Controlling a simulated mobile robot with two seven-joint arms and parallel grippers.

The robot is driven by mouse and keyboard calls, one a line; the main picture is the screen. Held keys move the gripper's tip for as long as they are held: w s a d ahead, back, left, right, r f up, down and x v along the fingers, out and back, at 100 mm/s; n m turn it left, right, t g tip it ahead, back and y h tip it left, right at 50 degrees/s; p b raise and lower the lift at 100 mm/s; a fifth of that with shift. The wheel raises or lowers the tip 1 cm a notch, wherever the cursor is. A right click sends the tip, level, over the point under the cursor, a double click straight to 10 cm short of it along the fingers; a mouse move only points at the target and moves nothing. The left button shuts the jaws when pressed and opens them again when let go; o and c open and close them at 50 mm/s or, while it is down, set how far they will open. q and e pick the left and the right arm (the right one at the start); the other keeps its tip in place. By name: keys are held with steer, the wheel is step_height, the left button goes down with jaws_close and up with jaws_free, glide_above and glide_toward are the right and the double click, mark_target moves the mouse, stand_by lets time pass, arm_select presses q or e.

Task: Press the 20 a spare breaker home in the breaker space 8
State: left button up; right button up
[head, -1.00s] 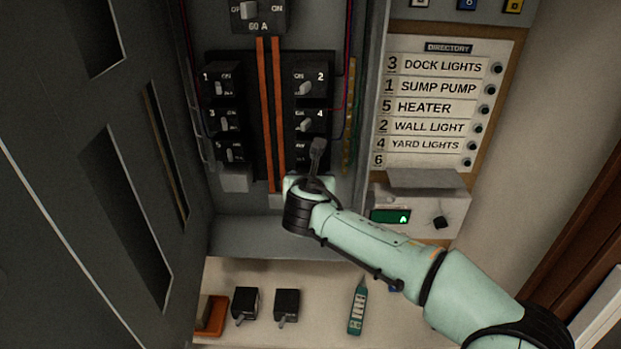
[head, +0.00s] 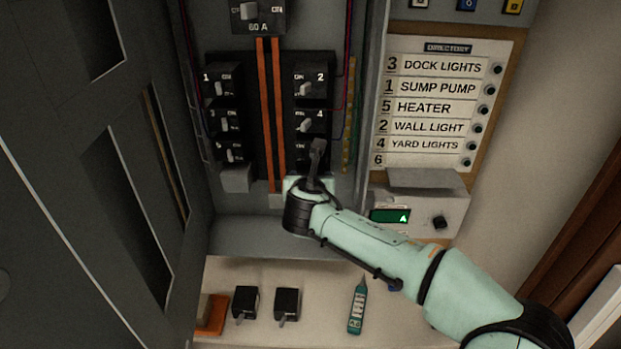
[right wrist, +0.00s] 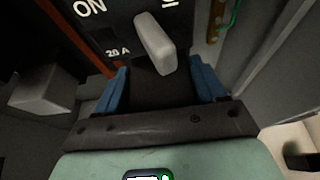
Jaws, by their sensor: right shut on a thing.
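My right gripper (head: 316,170) is at the lower end of the panel's right breaker column, below the breaker marked 4 (head: 311,121). In the right wrist view its blue fingertips (right wrist: 165,88) are shut on the two sides of a black breaker (right wrist: 150,82). A face marked ON and 20 A, with a light grey toggle (right wrist: 155,43), shows just beyond the fingers. Breaker space 8 is hidden behind the gripper in the head view. I cannot tell how deep the breaker sits. My left gripper is not in view.
A grey filler block (head: 236,179) sits left of the gripper, across the orange bus bars (head: 270,110). The open grey door (head: 60,220) fills the left side. Two black breakers (head: 245,303) (head: 287,304) and a green tester (head: 357,308) lie on the shelf below.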

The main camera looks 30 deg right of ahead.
steer(key=shift+w+d+p, duration=0.45)
steer(key=shift+w+p, duration=0.2)
steer(key=shift+w, duration=0.05)
stand_by(0.4)
steer(key=o, duration=1.2)
steer(key=v, duration=1.3)
steer(key=shift+s+a+r, duration=0.1)
